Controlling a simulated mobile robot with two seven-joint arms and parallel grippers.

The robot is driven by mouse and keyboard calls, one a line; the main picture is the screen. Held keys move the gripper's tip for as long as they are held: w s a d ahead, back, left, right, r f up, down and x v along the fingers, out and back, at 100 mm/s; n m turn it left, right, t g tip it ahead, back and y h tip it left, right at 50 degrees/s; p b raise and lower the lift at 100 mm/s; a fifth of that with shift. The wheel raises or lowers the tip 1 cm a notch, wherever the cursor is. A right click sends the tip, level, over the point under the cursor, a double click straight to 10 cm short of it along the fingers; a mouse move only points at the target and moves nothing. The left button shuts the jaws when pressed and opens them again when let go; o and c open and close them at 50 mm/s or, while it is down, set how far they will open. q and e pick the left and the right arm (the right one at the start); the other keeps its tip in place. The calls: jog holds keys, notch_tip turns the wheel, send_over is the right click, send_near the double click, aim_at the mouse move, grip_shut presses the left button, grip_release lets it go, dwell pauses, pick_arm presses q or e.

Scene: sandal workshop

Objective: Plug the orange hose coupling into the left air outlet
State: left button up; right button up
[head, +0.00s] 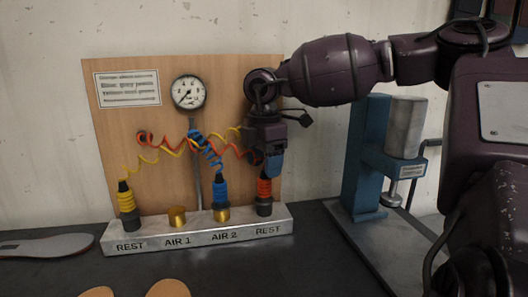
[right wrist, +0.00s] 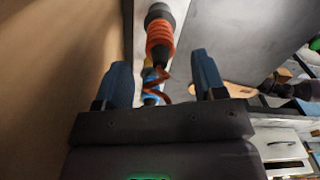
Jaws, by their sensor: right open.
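The orange hose coupling (head: 264,188) stands upright on the right-hand REST place of the metal outlet bar (head: 140,243). It also shows in the right wrist view (right wrist: 160,38), in line with the gap between my fingers. My right gripper (head: 273,163) is just above the coupling, pointing down. Its blue fingers stand apart in the right wrist view (right wrist: 162,72), with nothing gripped. The left air outlet, AIR 1, is a bare brass fitting (head: 178,217). My left gripper is not in view.
A blue coupling (head: 220,196) sits on the AIR 2 outlet, and a yellow coupling (head: 126,199) on the left REST place. Coiled hoses cross before the wooden board (head: 112,128) and gauge (head: 189,92). A blue press (head: 366,155) stands right. A grey sole (head: 45,246) lies left.

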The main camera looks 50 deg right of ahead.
aim_at(264, 180)
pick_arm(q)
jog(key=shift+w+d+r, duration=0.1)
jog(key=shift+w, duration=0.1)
pick_arm(e)
jog(key=shift+f, duration=2.35)
jog(key=shift+c, duration=0.5)
jog(key=c, duration=0.8)
jog(key=shift+r, duration=3.55)
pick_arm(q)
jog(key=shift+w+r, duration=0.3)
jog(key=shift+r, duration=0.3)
pick_arm(e)
jog(key=shift+r, duration=3)
